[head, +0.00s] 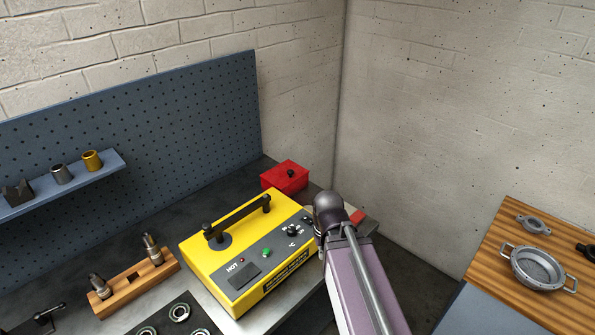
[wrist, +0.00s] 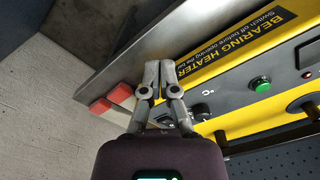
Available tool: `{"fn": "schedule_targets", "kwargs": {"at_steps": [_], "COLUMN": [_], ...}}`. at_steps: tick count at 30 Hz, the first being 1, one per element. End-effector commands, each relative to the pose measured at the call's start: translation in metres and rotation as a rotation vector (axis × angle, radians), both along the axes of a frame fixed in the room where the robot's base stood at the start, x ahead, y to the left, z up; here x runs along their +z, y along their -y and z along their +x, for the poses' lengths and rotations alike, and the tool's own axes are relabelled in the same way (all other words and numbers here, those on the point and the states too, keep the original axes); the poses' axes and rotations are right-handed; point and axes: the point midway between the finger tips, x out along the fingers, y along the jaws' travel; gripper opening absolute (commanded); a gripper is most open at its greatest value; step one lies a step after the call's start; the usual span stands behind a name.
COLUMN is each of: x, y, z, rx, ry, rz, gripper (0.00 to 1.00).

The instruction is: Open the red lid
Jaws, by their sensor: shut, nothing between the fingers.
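My gripper (wrist: 152,80) shows in the wrist view, fingertips together and empty, near the bench edge and the heater's labelled front. In the head view my arm hides the fingers, to the right of the heater and apart from the red box. Two small red blocks (wrist: 100,107) (wrist: 120,92) show beside the fingers in the wrist view; I cannot tell what they belong to.
The yellow bearing heater (head: 215,268) with a black bar on top stands between the wooden rack (head: 134,285) and my arm. A blue pegboard (head: 150,135) stands behind. A wooden table (head: 500,260) at right holds a metal pan (head: 538,268).

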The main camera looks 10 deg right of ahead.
Motion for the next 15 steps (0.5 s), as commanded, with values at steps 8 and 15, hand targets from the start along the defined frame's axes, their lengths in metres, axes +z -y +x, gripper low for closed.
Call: {"fn": "schedule_targets", "kwargs": {"at_steps": [8, 15], "x": [0.0, 0.0003], "y": [0.0001, 0.0], "z": [-0.0001, 0.0045], "rx": [0.0, -0.018], "ry": [0.0, 0.003], "rz": [0.0, 0.0], "gripper": [0.0, 0.0]}}
